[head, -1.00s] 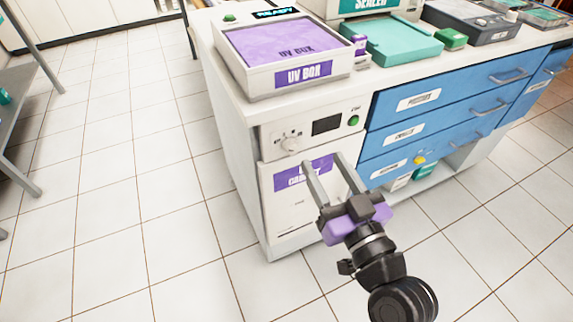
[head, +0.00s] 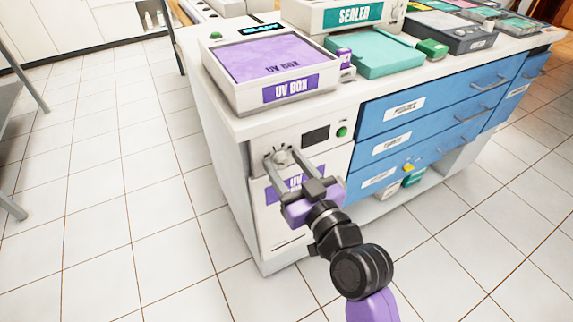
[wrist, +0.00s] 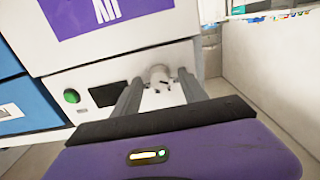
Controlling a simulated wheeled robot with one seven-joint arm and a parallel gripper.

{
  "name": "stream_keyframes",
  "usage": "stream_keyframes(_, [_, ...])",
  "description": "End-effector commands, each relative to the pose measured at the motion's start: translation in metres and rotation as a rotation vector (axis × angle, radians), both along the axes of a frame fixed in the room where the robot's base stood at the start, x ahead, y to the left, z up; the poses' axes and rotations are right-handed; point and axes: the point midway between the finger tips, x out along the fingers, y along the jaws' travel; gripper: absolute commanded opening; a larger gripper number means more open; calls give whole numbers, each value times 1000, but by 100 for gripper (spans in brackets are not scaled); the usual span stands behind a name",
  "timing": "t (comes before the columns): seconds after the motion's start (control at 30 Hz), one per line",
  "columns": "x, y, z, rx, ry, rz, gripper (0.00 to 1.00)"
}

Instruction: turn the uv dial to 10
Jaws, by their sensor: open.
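The UV dial (head: 281,156) is a small pale knob on the white front panel of the UV cabinet, with marks around it. It also shows in the wrist view (wrist: 160,76), beyond and between my fingertips. My gripper (head: 282,163) is open, its two grey fingers pointing at the panel with the dial between their tips in the picture. In the wrist view my gripper (wrist: 161,88) holds nothing. I cannot tell whether the fingers touch the dial. The dial's pointer and numbers are too small to read, and the fingers partly cover the cabinet's purple label (wrist: 105,14).
Beside the dial are a dark display (head: 315,136) and a green button (head: 342,132). The UV box (head: 270,65) stands on the counter above. Blue drawers (head: 420,115) with protruding handles are to the right. The tiled floor (head: 120,210) at left is clear.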

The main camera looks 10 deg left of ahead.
Motion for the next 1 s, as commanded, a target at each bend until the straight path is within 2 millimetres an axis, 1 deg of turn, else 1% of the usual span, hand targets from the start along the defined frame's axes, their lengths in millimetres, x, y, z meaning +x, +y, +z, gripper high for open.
stream_keyframes(0.13, [0,0,0,0,0,0,50])
stream_keyframes(0.17, [0,0,0,0,0,0,46])
stream_keyframes(0.2, [0,0,0,0,0,0,38])
stream_keyframes(0.27, [0,0,0,0,0,0,27])
stream_keyframes(0.3, [0,0,0,0,0,0,19])
stream_keyframes(0.4, [0,0,0,0,0,0,0])
stream_keyframes(0.77, [0,-1,0,32,23,0,0])
stream_keyframes(1.0, [0,-1,1,145,102,-1,0])
